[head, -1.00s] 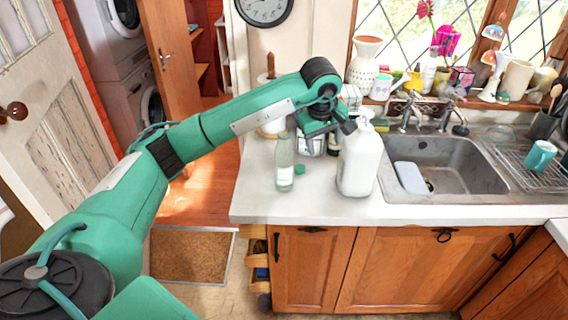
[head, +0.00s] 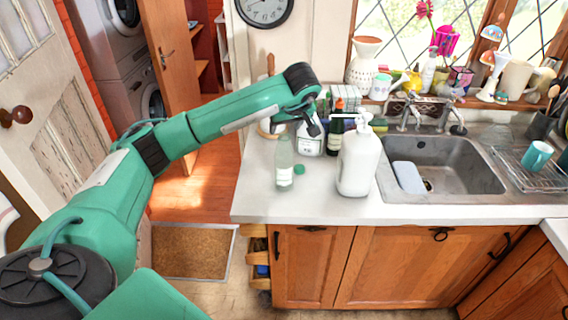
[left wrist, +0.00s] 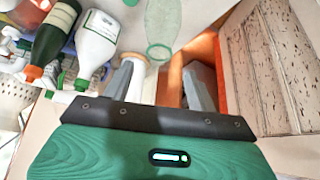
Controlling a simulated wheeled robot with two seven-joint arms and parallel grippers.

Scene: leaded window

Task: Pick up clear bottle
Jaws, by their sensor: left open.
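The clear bottle (head: 284,168) stands upright on the white counter, left of the large white pump bottle. My left gripper (head: 312,124) is above the counter, just above and right of the bottle's top. In the left wrist view the left gripper's two grey fingers (left wrist: 160,84) are apart, with nothing between them; the bottle lies beyond them. My right gripper is not in view.
The white pump bottle (head: 358,162), a dark green bottle (head: 335,138) and a white bottle (head: 309,140) stand close by on the right. A small green cap (head: 299,169) lies beside the clear bottle. The sink (head: 450,165) is farther right. The counter's left front is clear.

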